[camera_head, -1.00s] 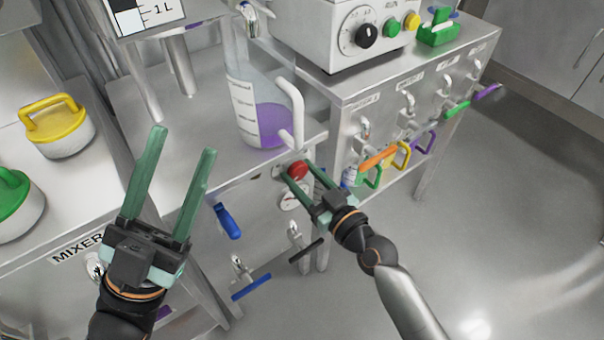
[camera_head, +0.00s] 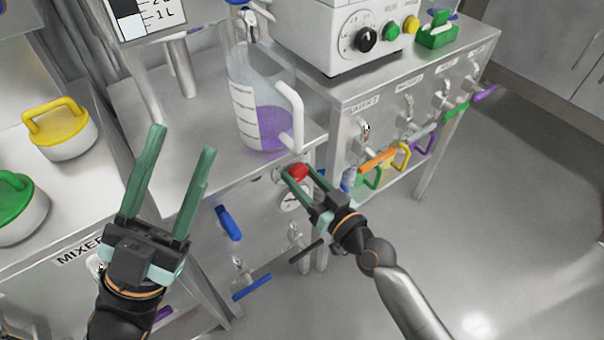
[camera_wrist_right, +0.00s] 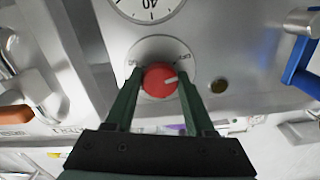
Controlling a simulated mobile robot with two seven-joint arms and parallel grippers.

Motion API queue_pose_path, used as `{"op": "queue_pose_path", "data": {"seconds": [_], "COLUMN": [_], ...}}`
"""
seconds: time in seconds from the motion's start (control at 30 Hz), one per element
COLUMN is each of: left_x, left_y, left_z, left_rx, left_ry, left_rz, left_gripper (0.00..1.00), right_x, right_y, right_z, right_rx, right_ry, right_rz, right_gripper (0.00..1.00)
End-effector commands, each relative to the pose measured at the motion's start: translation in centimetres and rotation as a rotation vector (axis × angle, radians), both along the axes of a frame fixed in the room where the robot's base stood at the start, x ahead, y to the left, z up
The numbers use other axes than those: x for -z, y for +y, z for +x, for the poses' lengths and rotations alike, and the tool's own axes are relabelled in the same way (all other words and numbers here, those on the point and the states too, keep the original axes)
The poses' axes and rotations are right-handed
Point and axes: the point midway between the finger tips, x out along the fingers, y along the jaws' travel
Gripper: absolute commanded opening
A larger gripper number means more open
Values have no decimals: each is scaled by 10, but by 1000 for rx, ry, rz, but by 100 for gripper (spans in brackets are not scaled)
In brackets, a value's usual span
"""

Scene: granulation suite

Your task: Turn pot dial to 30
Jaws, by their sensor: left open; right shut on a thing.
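A red knob (camera_head: 298,171) sits on the front panel below the clear jug. My right gripper (camera_head: 303,173) is shut on the knob, one green finger on each side. A round gauge (camera_wrist_right: 146,6) with a "40" on it is next to the knob, partly cut off; in the head view the gauge (camera_head: 291,198) is partly behind the fingers. My left gripper (camera_head: 184,142) is open and empty at the left.
A clear jug (camera_head: 246,92) with purple liquid stands above the knob. A white box with a black dial (camera_head: 366,39) stands behind. Blue (camera_head: 229,223) and black (camera_head: 306,251) valve handles stick out near the right gripper. Yellow-lidded (camera_head: 68,148) and green-lidded pots stand left.

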Motion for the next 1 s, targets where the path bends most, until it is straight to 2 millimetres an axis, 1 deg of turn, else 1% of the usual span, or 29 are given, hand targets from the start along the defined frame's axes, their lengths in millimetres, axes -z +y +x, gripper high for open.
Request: {"op": "queue_pose_path", "data": {"seconds": [0.03,0.2,0.6,0.8,1.0], "left_x": [-3,-8,-14,-16,-17], "left_y": [0,1,1,2,2], "left_z": [0,0,-1,-1,-1], "left_rx": [-2,-7,-18,-20,-23], "left_ry": [-1,-6,-5,-7,-9], "left_rz": [2,5,7,8,7], "left_gripper": [52,52,52,52,52], "right_x": [-1,-1,-1,-1,-1], "right_y": [0,0,0,0,0], "right_z": [0,0,0,0,0], "right_rx": [0,1,1,1,1], "right_ry": [26,121,326,397,439], "right_rz": [32,163,447,544,604], "right_gripper": [0,0,0,0,0]}}
